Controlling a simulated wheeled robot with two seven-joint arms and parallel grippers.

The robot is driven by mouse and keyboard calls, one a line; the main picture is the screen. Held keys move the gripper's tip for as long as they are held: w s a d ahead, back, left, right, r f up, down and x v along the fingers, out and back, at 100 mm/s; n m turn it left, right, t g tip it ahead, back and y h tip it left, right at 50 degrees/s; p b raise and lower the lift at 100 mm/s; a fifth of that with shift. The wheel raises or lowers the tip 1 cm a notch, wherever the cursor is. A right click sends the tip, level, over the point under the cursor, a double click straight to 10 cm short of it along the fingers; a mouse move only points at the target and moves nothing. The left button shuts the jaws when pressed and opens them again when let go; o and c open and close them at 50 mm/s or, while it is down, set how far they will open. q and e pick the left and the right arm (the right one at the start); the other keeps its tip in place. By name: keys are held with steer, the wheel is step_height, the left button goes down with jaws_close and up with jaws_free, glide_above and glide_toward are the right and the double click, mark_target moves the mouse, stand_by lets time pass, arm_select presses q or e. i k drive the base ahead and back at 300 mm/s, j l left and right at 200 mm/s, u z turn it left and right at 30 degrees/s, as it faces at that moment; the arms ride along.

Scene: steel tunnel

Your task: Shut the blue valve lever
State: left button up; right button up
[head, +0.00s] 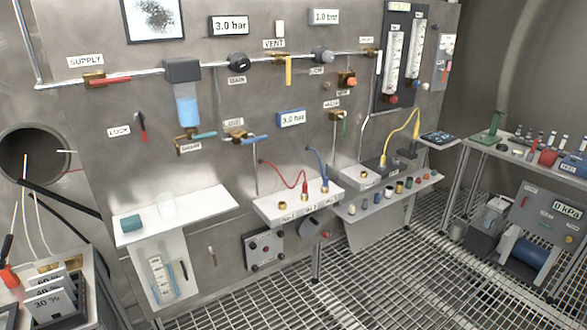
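A blue valve lever (256,139) sits on a small brass valve (236,134) in the middle of the steel wall panel. The lever points to the right and lies nearly level. A small label (234,122) is just above the valve, too small to read surely. A similar teal lever (204,135) is on another brass valve (187,142) to the left, below the blue-filled bowl (187,110). Neither of my grippers is in view.
A red lever (110,80) marked SUPPLY and a yellow lever (288,71) under VENT sit higher up. Below are a white shelf (190,214), a white block with red and blue cables (276,212) and a shelf of small fittings (372,208). The grating floor (400,280) is open.

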mark_target(243, 142)
steer(key=i+l+u, duration=0.4)
steer(key=i+l, duration=0.4)
steer(key=i, duration=0.3)
steer(key=i+l+u, duration=0.4)
steer(key=i+l, duration=0.6)
steer(key=l, duration=0.15)
